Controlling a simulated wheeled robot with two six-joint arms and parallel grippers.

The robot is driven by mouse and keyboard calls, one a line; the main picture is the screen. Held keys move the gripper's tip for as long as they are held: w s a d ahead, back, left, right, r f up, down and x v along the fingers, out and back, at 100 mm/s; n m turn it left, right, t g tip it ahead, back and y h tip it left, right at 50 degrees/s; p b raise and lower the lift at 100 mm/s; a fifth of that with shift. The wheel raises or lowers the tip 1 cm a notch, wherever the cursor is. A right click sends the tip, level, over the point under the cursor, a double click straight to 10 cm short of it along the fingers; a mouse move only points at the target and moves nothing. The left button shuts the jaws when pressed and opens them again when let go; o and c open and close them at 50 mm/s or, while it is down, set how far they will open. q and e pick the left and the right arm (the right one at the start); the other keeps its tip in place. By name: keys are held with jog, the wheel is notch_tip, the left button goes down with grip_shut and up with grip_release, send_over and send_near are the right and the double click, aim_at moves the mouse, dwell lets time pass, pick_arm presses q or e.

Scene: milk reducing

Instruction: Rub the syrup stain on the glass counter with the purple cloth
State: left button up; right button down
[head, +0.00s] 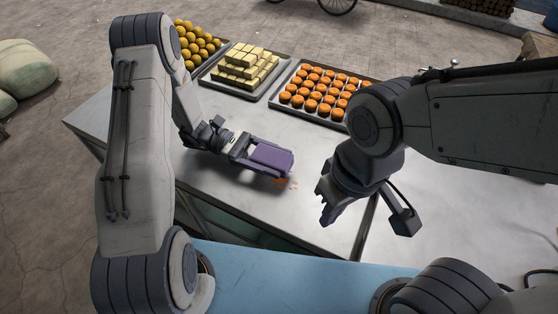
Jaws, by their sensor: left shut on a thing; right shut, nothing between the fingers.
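The purple cloth (272,155) is a folded block held in my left gripper (262,163), which is shut on it low over the glass counter (222,190). The orange-red syrup stain (288,184) shows as small smears just below and right of the cloth's near end. The cloth may cover part of the stain; I cannot tell whether it touches the glass. My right gripper (327,205) is shut and empty, to the right of the stain above the counter.
Behind the cloth stand trays of round yellow sweets (194,41), stacked pale yellow blocks (243,66) and orange sweets (318,90). A pale metal surface (445,215) lies to the right. The counter left of the cloth is clear.

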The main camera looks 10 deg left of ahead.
pick_arm(q)
jog(key=shift+p+x, duration=0.7)
jog(key=shift+x, duration=3.35)
jog(key=shift+s+r, duration=0.15)
notch_tip(320, 180, up, 6)
jog(key=p, duration=0.4)
jog(key=shift+p, duration=0.4)
jog(key=shift+r, duration=0.15)
notch_tip(320, 180, up, 3)
jog(key=shift+f+p, duration=0.1)
jog(key=shift+p, duration=1.1)
jog(key=shift+a, duration=0.15)
